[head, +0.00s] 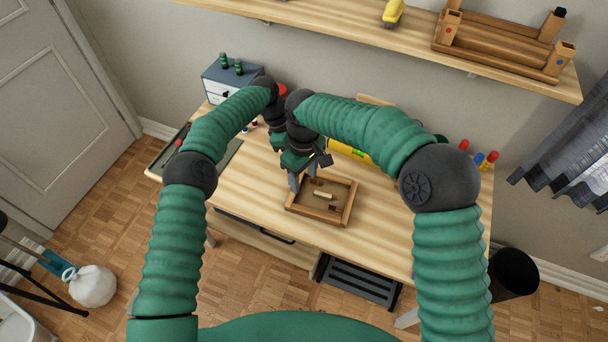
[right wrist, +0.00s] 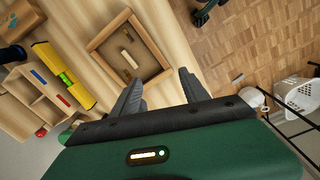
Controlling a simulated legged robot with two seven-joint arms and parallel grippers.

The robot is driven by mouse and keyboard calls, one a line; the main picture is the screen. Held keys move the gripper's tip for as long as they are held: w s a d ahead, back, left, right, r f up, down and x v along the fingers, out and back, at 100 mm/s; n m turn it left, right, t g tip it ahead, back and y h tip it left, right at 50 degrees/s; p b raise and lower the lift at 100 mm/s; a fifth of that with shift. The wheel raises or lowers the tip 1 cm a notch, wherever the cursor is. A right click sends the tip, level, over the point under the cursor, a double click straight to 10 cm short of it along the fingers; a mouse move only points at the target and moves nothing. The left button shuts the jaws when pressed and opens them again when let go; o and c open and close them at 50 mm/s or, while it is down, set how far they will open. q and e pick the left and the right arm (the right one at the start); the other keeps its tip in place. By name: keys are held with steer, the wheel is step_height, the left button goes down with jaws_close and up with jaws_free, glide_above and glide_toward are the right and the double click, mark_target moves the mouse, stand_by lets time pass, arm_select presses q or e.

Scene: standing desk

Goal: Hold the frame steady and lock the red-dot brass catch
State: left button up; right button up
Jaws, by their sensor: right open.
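The wooden frame (head: 349,212) lies flat on the desk, with a pale bar (head: 323,194) and small brownish pieces inside it. It also shows in the right wrist view (right wrist: 158,42). No red dot can be made out, so I cannot tell which piece is the red-dot brass catch or whether it is locked. My right gripper (head: 309,171) is open above the frame's far left corner.
A yellow level (head: 348,151) lies behind the frame. A grey drawer box (head: 231,80) stands at the desk's back left, and a tray (head: 187,148) lies at the left end. Red and blue items (head: 480,158) stand at the back right. The desk right of the frame is clear.

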glide_toward(306, 209)
steer(key=shift+s+d+f, duration=0.15)
steer(key=shift+d+f, duration=0.05)
steer(key=shift+d, duration=0.45)
steer(key=f, duration=0.2)
steer(key=a+f, duration=0.1)
steer(key=f, duration=0.4)
steer(key=shift+a+f, duration=0.2)
steer(key=shift+f, duration=0.2)
steer(key=shift+d+f, duration=0.1)
steer(key=shift+f, duration=0.1)
steer(key=shift+d, duration=0.4)
steer(key=shift+c, duration=0.2)
steer(key=shift+a, duration=0.35)
jaws_close()
steer(key=shift+d, duration=0.1)
